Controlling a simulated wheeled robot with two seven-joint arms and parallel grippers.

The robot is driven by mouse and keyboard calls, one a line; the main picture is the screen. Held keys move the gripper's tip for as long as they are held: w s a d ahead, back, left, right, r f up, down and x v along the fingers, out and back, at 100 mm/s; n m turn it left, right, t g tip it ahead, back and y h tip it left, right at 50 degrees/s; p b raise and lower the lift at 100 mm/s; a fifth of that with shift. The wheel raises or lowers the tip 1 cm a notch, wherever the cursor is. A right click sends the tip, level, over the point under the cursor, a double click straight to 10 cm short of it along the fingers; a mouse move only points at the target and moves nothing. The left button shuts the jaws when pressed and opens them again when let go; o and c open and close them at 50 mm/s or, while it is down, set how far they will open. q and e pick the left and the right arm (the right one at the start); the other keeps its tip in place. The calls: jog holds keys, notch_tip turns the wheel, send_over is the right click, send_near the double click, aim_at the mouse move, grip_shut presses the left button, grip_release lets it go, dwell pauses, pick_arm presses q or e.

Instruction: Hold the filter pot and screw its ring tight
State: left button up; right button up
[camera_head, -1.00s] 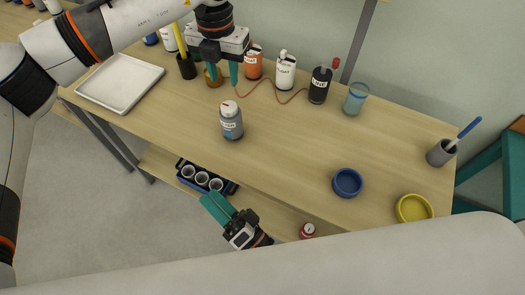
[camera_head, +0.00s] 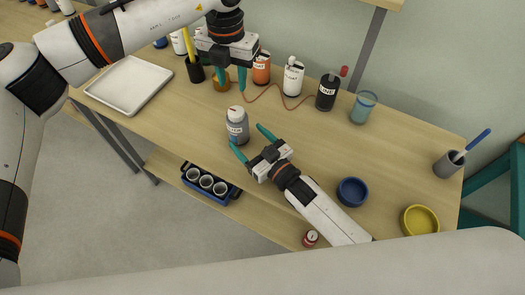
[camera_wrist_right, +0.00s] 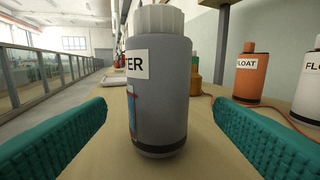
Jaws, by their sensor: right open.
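The filter pot looks to be the grey pot (camera_head: 237,127) with a white ribbed top and a label ending in "TER". It stands upright near the front edge of the bench, and in the right wrist view the pot (camera_wrist_right: 162,95) fills the middle. My right gripper (camera_head: 247,136) is open, its teal fingers pointing at the pot. In the wrist view the fingers (camera_wrist_right: 160,135) lie to either side in front of it, with visible gaps. My left gripper (camera_head: 230,85) points down behind the pot, fingers apart, near an amber bottle (camera_head: 220,86).
An orange FLOAT bottle (camera_head: 261,68), a white bottle (camera_head: 292,77), a black LINE bottle (camera_head: 326,92) and a blue-rimmed glass (camera_head: 363,107) line the back. A white tray (camera_head: 128,85) is left. Blue (camera_head: 352,191) and yellow (camera_head: 420,220) bowls sit right.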

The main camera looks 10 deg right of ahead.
aim_at(236, 111)
jog(key=x, duration=0.5)
jog(key=c, duration=1.1)
pick_arm(q)
jog(key=shift+o, duration=1.1)
jog(key=shift+f, duration=0.1)
jog(key=shift+o, duration=0.5)
notch_tip(236, 111, down, 3)
jog(key=shift+r+m, duration=0.1)
jog(key=shift+m, duration=0.7)
jog(key=shift+f, duration=3.45)
